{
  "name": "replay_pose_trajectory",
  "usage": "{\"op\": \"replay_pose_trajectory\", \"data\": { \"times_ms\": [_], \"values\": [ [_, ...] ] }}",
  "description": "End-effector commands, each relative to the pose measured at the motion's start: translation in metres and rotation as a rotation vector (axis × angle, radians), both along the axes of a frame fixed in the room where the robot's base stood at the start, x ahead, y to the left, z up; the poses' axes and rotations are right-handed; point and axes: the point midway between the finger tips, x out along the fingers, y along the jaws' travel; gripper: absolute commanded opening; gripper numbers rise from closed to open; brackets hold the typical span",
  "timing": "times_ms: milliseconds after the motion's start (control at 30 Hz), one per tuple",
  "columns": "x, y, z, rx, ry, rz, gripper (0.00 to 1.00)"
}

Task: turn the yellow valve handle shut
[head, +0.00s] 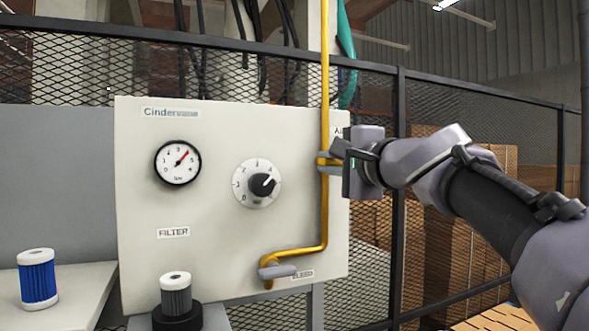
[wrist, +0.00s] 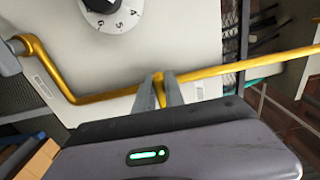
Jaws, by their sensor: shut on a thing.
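The yellow valve handle (head: 322,161) is on the yellow pipe (head: 325,90) at the right side of the white panel (head: 220,265). Only a small part of it shows between the fingers. My gripper (head: 326,162) comes from the right and is shut on the handle. In the wrist view the handle (wrist: 158,86) is a short yellow piece between the two grey fingers of my gripper (wrist: 158,92), at the pipe (wrist: 215,70). The valve body is mostly hidden by the fingers.
The panel carries a gauge (head: 177,162) and a black knob (head: 262,185). A grey fitting (head: 277,271) ends the pipe at BLEED. A grey filter (head: 176,294) stands below; a blue filter (head: 37,278) is on the left ledge (head: 75,290). A mesh fence (head: 480,190) is behind.

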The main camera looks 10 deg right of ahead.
Motion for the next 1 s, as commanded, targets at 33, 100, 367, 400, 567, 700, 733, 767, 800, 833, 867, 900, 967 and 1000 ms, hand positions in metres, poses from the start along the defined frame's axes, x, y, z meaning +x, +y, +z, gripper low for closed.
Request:
{"op": "replay_pose_trajectory", "data": {
  "times_ms": [33,100,367,400,567,700,733,767,800,833,867,900,967,1000],
  "values": [
    [0.0001,0.0,-0.0011,-0.01,-0.003,0.0,0.0],
    [0.0002,-0.0001,-0.0011,-0.021,-0.007,-0.001,0.0],
    [0.0002,-0.0002,-0.0003,-0.033,-0.011,0.0,0.0],
    [0.0002,-0.0002,-0.0002,-0.033,-0.011,0.0,0.0],
    [0.0001,-0.0002,-0.0002,-0.033,-0.011,-0.001,0.0],
    [0.0001,-0.0002,-0.0001,-0.033,-0.011,0.0,0.33],
    [0.0,-0.0001,-0.0002,-0.033,-0.011,0.0,0.35],
    [0.0,-0.0001,-0.0002,-0.032,-0.011,0.0,0.35],
    [0.0,-0.0001,-0.0002,-0.032,-0.011,0.0,0.35],
    [0.0,-0.0001,-0.0003,-0.032,-0.011,0.0,0.35],
    [0.0,-0.0001,-0.0003,-0.032,-0.011,0.0,0.35],
    [0.0,-0.0001,-0.0003,-0.032,-0.011,0.0,0.35],
    [0.0,-0.0001,-0.0004,-0.032,-0.011,0.0,0.35],
    [0.0,-0.0001,-0.0004,-0.032,-0.011,0.0,0.35]
  ]
}}
